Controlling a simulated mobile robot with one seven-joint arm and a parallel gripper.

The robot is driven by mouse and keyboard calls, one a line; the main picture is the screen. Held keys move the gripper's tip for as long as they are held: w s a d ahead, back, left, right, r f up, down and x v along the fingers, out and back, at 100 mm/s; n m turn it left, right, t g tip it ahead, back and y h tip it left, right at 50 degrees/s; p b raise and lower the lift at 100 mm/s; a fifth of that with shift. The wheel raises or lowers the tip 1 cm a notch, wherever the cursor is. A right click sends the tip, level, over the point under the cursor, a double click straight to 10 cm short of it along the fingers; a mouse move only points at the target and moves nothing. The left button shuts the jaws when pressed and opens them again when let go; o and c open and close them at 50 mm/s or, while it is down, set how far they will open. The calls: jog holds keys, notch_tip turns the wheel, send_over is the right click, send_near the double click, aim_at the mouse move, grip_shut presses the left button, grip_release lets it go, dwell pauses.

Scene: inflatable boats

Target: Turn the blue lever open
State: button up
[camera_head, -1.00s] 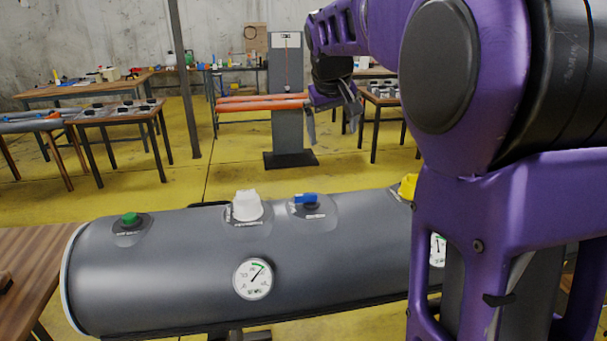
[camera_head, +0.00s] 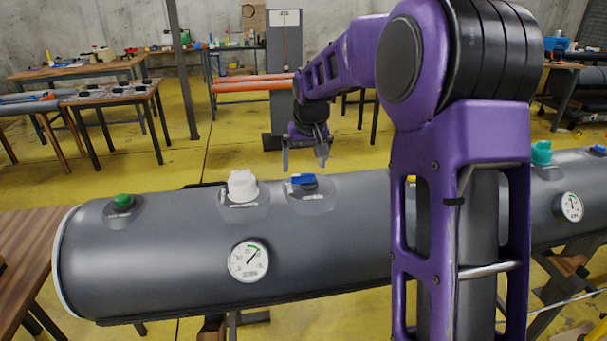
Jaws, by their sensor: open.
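The blue lever (camera_head: 303,180) sits on a dark fitting with a label on top of the grey inflatable tube (camera_head: 150,240). It lies roughly crosswise in the picture, to the right of a white cap (camera_head: 242,186). My gripper (camera_head: 304,164) is open and empty, its fingers pointing down. In the picture it appears just above and behind the lever, with a gap between them. A second blue part (camera_head: 599,149) shows at the far right edge of the tube, partly cut off.
A green knob (camera_head: 122,201) and a round gauge (camera_head: 248,261) are on the tube's left part. A teal cap (camera_head: 541,152) and another gauge (camera_head: 570,207) are at right. My arm hides the tube's middle. Tables (camera_head: 115,92) stand behind on the yellow floor.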

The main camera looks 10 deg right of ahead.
aim_at(303, 175)
jog(key=shift+x, duration=2.3)
jog(key=shift+r, duration=0.1)
jog(key=shift+c, duration=0.2)
jog(key=c, duration=1.2)
